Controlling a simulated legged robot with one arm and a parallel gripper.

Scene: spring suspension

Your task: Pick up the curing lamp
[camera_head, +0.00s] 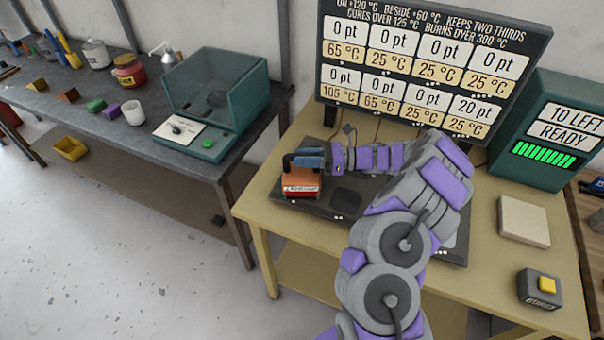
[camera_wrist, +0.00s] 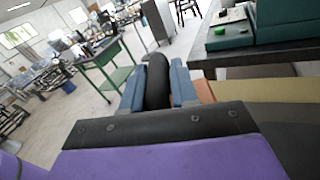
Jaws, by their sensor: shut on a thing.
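The curing lamp, by its look, is a red-orange block (camera_head: 301,184) with a pale label on its front and a black handle on top. It is at the left end of a dark flat plate on the yellow table. My gripper (camera_head: 310,157) has blue fingers and reaches in from the right, shut on the black handle. In the wrist view the handle (camera_wrist: 157,82) stands between the two blue fingers (camera_wrist: 156,92), with a bit of orange body (camera_wrist: 204,92) beside them. I cannot tell whether the lamp rests on the plate or is slightly raised.
My arm covers much of the dark plate (camera_head: 316,208). Behind it stands a score board (camera_head: 425,70). To the right are a green READY box (camera_head: 545,130), a beige block (camera_head: 524,221) and a yellow-button box (camera_head: 540,288). A grey bench (camera_head: 200,160) stands left across a gap.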

